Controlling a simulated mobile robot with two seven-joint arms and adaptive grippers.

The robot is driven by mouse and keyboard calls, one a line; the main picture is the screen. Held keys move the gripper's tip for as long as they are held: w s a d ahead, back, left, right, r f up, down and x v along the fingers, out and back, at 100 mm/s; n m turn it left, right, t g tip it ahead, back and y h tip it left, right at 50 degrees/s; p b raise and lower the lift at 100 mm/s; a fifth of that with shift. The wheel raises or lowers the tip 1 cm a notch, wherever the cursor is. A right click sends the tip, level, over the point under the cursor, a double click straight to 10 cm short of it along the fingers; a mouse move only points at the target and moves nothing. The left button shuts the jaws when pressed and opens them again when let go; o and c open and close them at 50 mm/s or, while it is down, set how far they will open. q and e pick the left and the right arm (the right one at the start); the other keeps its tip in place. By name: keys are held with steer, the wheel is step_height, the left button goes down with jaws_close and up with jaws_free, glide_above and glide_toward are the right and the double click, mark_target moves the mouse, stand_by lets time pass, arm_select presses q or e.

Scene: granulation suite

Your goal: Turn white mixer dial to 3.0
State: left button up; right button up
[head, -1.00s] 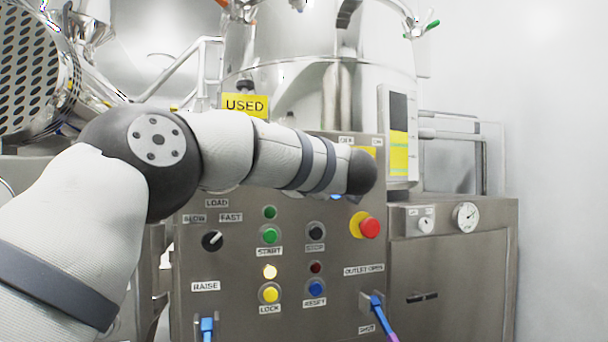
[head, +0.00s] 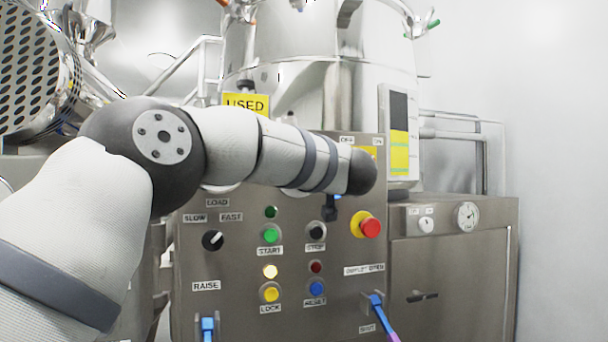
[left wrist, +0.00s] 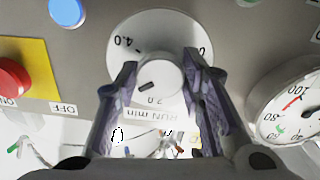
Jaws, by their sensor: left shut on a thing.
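The white mixer dial (left wrist: 160,27) is in the left wrist view, seen nearly upside down, with marks 4.0, 2.0 and 0 readable. My left gripper (left wrist: 160,68) is shut on its central knob, one finger on each side. A dark pointer mark on the knob points left and slightly down in that view, between 2.0 and 4.0. The finger hides the scale there, so the exact reading cannot be told. In the head view my left forearm hides the dial; a dark part below the wrist is probably the gripper. My right gripper is out of view.
In the left wrist view, a red knob on a yellow plate (left wrist: 42,72) and a round gauge (left wrist: 285,107) flank the dial. In the head view, a red emergency button (head: 370,228), a green button (head: 270,235) and a black selector (head: 213,240) sit below my arm.

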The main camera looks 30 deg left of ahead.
arm_select(q)
steer(key=shift+m, duration=0.6)
steer(key=o, duration=1.1)
steer(key=shift+o, duration=0.2)
steer(key=v, duration=1.2)
steer(key=shift+s, duration=0.1)
